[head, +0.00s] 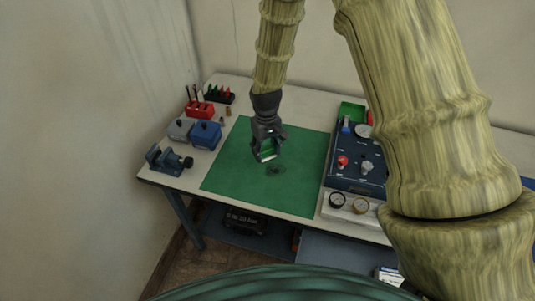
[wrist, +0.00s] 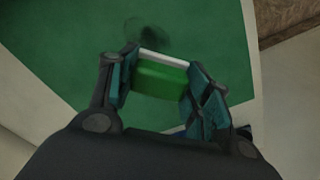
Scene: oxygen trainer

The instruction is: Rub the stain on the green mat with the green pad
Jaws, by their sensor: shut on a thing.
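The green mat (head: 235,172) lies flat on the white bench. A dark, smudged stain (head: 276,169) is on the mat right of its middle; it also shows in the wrist view (wrist: 147,34), just beyond the pad. My gripper (head: 266,152) is shut on the green pad (wrist: 160,77), a green block with a white strip along its far edge. The pad sits between the two fingertips, close to the stain. In the head view the pad is small and partly hidden by the fingers. I cannot tell whether it touches the mat.
A dark blue panel (head: 352,172) with knobs and gauges stands right of the mat. Blue box (head: 205,135), grey box (head: 181,128), vise (head: 164,161) and red holder (head: 200,110) stand to the left. The mat around the gripper is clear.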

